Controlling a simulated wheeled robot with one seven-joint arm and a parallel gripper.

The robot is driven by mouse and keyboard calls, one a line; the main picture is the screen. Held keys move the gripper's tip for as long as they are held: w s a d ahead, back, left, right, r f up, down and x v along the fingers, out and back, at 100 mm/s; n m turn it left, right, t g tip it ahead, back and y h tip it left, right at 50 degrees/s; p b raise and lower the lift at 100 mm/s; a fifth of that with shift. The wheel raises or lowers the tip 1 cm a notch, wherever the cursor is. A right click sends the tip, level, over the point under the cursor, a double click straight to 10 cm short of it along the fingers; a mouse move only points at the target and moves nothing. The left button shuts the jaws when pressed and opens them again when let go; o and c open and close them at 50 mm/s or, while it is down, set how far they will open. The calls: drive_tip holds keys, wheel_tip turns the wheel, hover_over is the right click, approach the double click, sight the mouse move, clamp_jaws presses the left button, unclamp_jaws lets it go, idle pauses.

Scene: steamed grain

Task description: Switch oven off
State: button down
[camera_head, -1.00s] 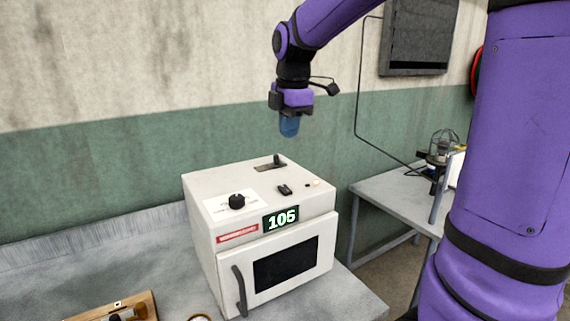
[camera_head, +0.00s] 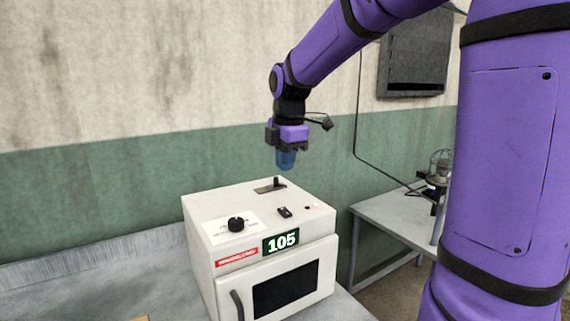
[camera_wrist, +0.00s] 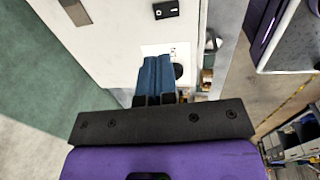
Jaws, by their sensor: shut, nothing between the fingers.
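The white oven (camera_head: 255,262) stands on the grey table with its door shut. Its front display (camera_head: 281,242) reads 105.
A second grey table (camera_head: 400,213) with a caged lamp-like item stands to the right, across a gap. A dark wall box (camera_head: 413,60) hangs above it with a cable running down. The wall is close behind the oven.

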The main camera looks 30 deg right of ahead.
sight(285, 212)
drive_tip(key=f, duration=0.3)
drive_tip(key=w+f, duration=0.1)
drive_tip(key=f, duration=0.7)
drive_tip(key=shift+w, duration=0.2)
drive_tip(key=shift+f, duration=0.1)
drive_tip(key=shift+f, duration=0.2)
drive_tip(key=shift+s, duration=0.2)
drive_tip(key=shift+s+r, duration=0.1)
drive_tip(key=shift+s, duration=0.5)
drive_tip(key=shift+w+r, duration=0.1)
drive_tip(key=shift+r, duration=0.1)
